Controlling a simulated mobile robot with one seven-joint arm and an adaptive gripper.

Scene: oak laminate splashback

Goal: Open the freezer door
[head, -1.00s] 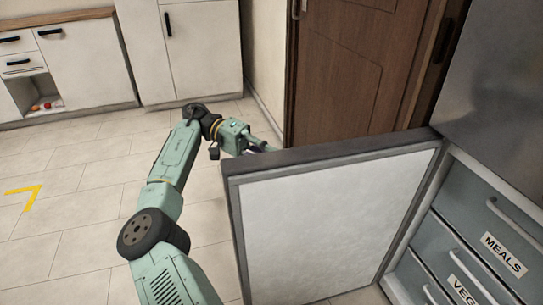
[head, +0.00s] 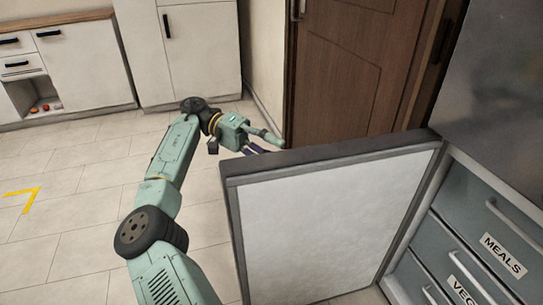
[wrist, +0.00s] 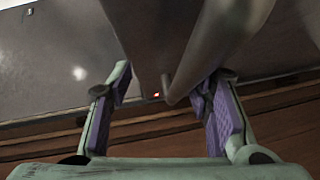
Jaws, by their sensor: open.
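The freezer door (head: 335,220) stands swung wide open in the head view, its white inner panel facing me. The freezer drawers (head: 475,240) show at the right, one labelled MEALS. My gripper (head: 268,142) is just beyond the door's top edge, on its outer side, with its fingers spread. In the wrist view my gripper (wrist: 168,108) is open, with purple pads on both fingers. A grey bar handle (wrist: 215,50) runs into the space between the fingers, nearer the right one. No finger visibly grips it. The outer face of the door is hidden in the head view.
A brown wooden door (head: 345,75) stands behind the freezer door. White cabinets (head: 75,65) line the back left. The tiled floor (head: 75,220) at the left is clear, with a yellow corner mark (head: 22,198).

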